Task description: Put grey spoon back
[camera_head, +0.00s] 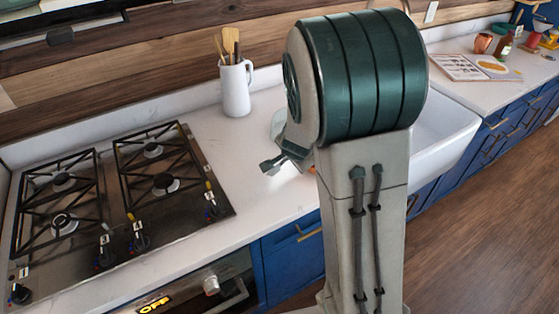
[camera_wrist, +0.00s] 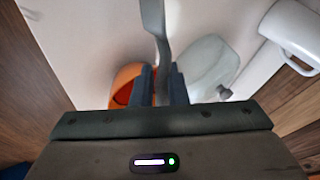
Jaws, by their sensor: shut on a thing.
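In the wrist view my gripper (camera_wrist: 162,82) is shut on a grey spoon (camera_wrist: 155,25). The spoon's long grey part rises from between the fingers and runs out of the top of the picture, so one end is out of sight. In the head view my arm hides the spoon and most of the gripper. A white jug (camera_head: 236,90) holding several utensils stands on the counter against the wall; it also shows at the upper right of the wrist view (camera_wrist: 293,28), apart from the gripper.
A pale, translucent dish-like thing (camera_wrist: 208,65) lies right of the fingers in the wrist view, and an orange object (camera_wrist: 124,80) lies left. A gas hob (camera_head: 115,195) fills the left counter. A white sink (camera_head: 450,125) and an open book (camera_head: 470,66) are to the right.

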